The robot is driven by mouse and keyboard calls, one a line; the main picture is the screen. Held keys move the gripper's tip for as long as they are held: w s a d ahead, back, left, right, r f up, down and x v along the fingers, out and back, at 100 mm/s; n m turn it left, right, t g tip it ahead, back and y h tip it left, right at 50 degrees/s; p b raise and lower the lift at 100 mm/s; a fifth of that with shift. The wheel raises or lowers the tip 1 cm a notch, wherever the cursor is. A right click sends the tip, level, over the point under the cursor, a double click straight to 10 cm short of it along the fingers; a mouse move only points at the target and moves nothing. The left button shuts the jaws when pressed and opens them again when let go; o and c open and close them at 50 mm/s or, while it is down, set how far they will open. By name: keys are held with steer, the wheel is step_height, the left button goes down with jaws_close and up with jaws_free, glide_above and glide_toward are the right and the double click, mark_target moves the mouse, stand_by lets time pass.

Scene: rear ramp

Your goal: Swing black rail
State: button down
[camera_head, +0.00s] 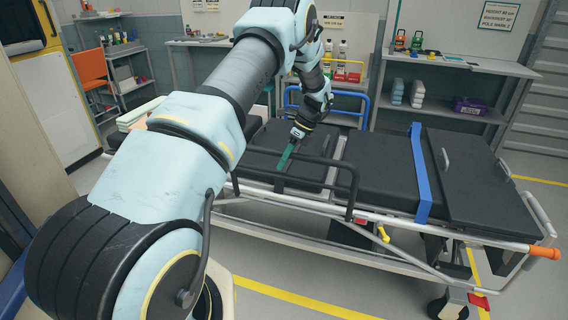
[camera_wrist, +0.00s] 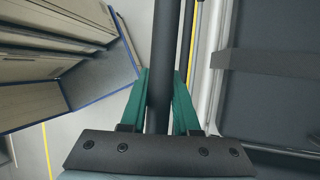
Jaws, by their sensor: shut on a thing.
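The black rail (camera_head: 353,188) is a dark tubular frame along the near side of the stretcher (camera_head: 385,165). It stands raised above the stretcher's black pad. My gripper (camera_head: 282,166) reaches down to the rail's left part with its green fingers. In the wrist view the rail (camera_wrist: 166,50) runs lengthwise as a dark bar between the two green fingers of my gripper (camera_wrist: 161,74), which are shut on it. The lower end of the rail is hidden behind my gripper's mount in that view.
A blue strap (camera_head: 419,175) crosses the pad. A yellow lever (camera_head: 383,233) and an orange handle (camera_head: 545,252) sit on the near frame. A workbench (camera_head: 480,65) stands behind. Blue-edged boxes (camera_wrist: 95,85) lie left of the rail in the wrist view. Floor in front is clear.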

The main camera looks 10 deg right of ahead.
steer(key=shift+w+d+r, duration=0.3)
steer(key=shift+w+r, duration=0.1)
steer(key=shift+w, duration=0.15)
steer(key=c, duration=0.9)
jaws_free()
steer(key=shift+o, duration=1.2)
steer(key=shift+s+f, duration=0.15)
steer(key=shift+f, duration=0.05)
steer(key=b+v, duration=0.3)
steer(key=v, duration=0.7)
steer(key=shift+r, duration=0.4)
steer(key=shift+d, duration=0.1)
steer(key=shift+c, duration=0.2)
